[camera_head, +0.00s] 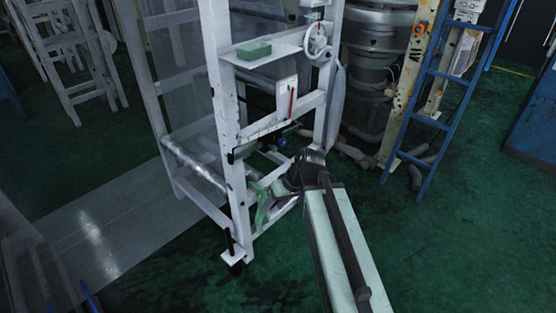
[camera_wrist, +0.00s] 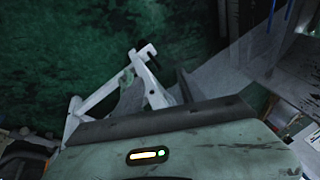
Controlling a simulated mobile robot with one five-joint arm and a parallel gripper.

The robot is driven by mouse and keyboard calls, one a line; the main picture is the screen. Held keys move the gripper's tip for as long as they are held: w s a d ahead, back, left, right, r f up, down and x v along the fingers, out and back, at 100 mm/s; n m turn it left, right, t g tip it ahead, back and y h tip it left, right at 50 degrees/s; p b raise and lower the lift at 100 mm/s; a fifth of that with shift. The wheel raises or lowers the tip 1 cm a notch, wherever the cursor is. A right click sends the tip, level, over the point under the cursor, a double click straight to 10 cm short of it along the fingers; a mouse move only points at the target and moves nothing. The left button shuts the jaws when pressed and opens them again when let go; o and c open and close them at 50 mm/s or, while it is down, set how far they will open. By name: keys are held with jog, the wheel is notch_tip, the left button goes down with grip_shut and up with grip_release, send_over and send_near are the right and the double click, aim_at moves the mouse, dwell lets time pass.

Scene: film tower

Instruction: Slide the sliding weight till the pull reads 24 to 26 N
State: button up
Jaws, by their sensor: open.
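A white frame (camera_head: 222,110) stands at the middle in the head view. A pale scale bar (camera_head: 268,132) with tick marks crosses it, with a dark block (camera_head: 243,151) at its left end, perhaps the sliding weight. A small blue round part (camera_head: 282,142) sits just under the bar's right part. A white plate with a red pointer (camera_head: 291,102) is above; its reading is too small to tell. My gripper (camera_head: 292,180) is open, below and right of the bar, apart from the dark block. The wrist view shows neither bar nor weight clearly.
A green block (camera_head: 254,50) lies on the frame's upper shelf, near a white handwheel (camera_head: 317,40). Green cloth (camera_head: 262,205) hangs low on the frame, close to my gripper. A blue ladder (camera_head: 430,115) stands at right. The green floor in front is clear.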

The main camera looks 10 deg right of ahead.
jog(key=w+f+n+t+y+b, duration=0.2)
jog(key=w+f+t+y+b, duration=0.1)
jog(key=w+b, duration=0.15)
jog(key=n+t+y+b, duration=0.2)
jog(key=t+y+b, duration=0.1)
jog(key=t+b, duration=0.55)
send_near(276, 149)
jog(key=x, duration=0.2)
jog(key=shift+t, duration=0.45)
jog(key=x, duration=0.7)
jog(key=shift+w+a+f+p, duration=0.1)
jog(key=shift+a+f+p, duration=0.15)
jog(key=shift+f+p, duration=0.1)
grip_shut()
